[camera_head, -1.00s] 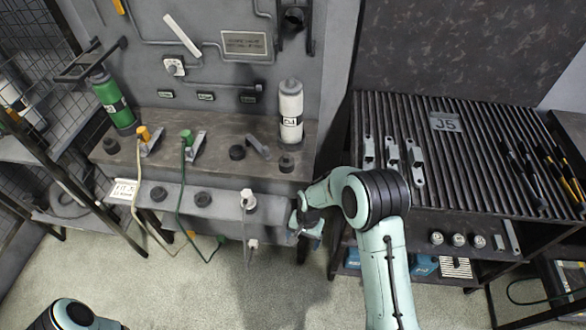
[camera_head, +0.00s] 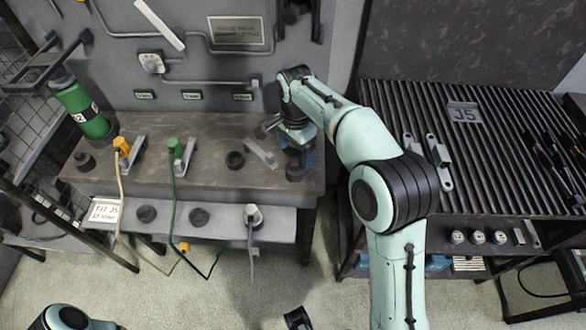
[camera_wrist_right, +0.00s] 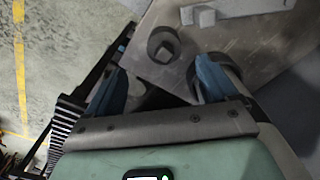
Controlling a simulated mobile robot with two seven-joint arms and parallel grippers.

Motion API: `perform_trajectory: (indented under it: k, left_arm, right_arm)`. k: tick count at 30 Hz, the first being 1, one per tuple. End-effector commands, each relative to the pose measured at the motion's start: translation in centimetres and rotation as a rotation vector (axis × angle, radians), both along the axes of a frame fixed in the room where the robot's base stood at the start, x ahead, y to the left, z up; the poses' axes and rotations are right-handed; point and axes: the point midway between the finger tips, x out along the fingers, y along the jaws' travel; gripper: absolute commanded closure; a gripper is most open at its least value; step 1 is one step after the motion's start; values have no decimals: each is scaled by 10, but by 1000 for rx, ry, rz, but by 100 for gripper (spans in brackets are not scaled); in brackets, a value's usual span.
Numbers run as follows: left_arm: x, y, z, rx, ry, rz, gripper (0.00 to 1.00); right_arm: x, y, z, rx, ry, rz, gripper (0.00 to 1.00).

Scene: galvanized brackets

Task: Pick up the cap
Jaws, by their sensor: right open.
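Several black round caps are in the head view. One cap (camera_head: 294,171) is at the bench's right front corner, just below my right gripper (camera_head: 302,156). In the right wrist view, a dark round cap (camera_wrist_right: 163,46) with a squarish raised centre sits on the bench top ahead of the fingers. My right gripper (camera_wrist_right: 164,68) is open, its blue fingers apart, with the cap just beyond their tips. Another cap (camera_head: 235,160) is further left on the bench, and one (camera_head: 83,160) is at the left end.
A metal bracket (camera_head: 260,153) lies beside the right gripper. A pale cylinder (camera_wrist_right: 232,75) is close to the right finger in the wrist view. Caps (camera_head: 199,217) are on the lower front ledge. A slatted rack (camera_head: 500,150) stands right. A green bottle (camera_head: 80,108) stands left.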

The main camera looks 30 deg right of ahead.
Motion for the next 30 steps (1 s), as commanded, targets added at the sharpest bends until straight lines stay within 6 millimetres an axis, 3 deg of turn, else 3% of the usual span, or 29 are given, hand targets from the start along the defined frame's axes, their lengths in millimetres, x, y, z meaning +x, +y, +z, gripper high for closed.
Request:
perform_trajectory:
  k: [3, 11, 19, 29, 30]
  left_arm:
    - [1, 0, -4, 0, -6, 1, 57]
    - [3, 0, -7, 1, -12, 2, 57]
    - [6, 0, -13, 3, -23, 4, 57]
    - [6, 0, -13, 3, -25, 5, 57]
    - [6, 0, -13, 3, -25, 5, 57]
  right_arm:
    - [0, 0, -23, 0, 3, 0, 14]
    - [1, 0, -42, 0, 2, 0, 14]
    - [5, -2, -82, 1, 2, 1, 14]
    - [5, -2, -89, 1, 0, 1, 14]
    - [5, -2, -89, 1, 0, 1, 24]
